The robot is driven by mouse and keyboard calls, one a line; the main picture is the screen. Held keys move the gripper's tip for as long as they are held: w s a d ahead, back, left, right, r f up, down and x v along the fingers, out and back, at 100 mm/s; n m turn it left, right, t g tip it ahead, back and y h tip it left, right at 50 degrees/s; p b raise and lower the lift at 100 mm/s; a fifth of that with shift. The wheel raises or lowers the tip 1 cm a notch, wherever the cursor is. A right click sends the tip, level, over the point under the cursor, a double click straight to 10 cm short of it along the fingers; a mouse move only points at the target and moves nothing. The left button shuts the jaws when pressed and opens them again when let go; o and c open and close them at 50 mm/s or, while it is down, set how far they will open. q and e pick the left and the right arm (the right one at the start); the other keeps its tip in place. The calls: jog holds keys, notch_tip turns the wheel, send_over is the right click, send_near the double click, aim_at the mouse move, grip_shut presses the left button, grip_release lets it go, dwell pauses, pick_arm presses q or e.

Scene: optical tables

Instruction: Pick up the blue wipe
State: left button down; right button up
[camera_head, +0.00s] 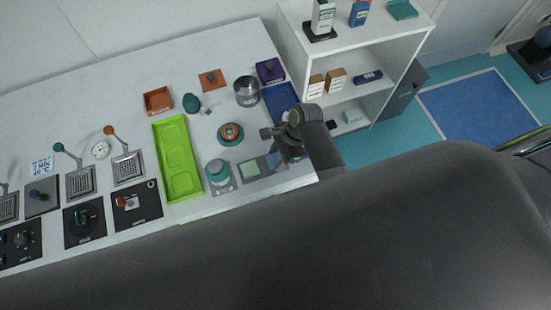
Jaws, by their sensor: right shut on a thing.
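The blue wipe (275,161) is a small dark blue patch at the right end of the white table, next to a pale green patch (250,168). My right gripper (277,142) is at the wipe, shut on it. The gripper and wrist cover part of this spot, so the exact hold on the wipe is hard to see. I cannot tell whether the wipe is clear of the table surface. My left gripper is not in view.
A teal-lidded jar (218,172), an orange-and-teal round item (230,134) and a bright green tray (178,160) stand left of the gripper. A metal pot (246,91) and blue tray (281,99) are behind. A white shelf (385,45) stands behind right.

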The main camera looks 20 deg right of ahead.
aim_at(277, 159)
jog(key=shift+c, duration=0.3)
jog(key=shift+r, duration=0.55)
notch_tip(277, 159, up, 9)
jog(key=b, duration=0.1)
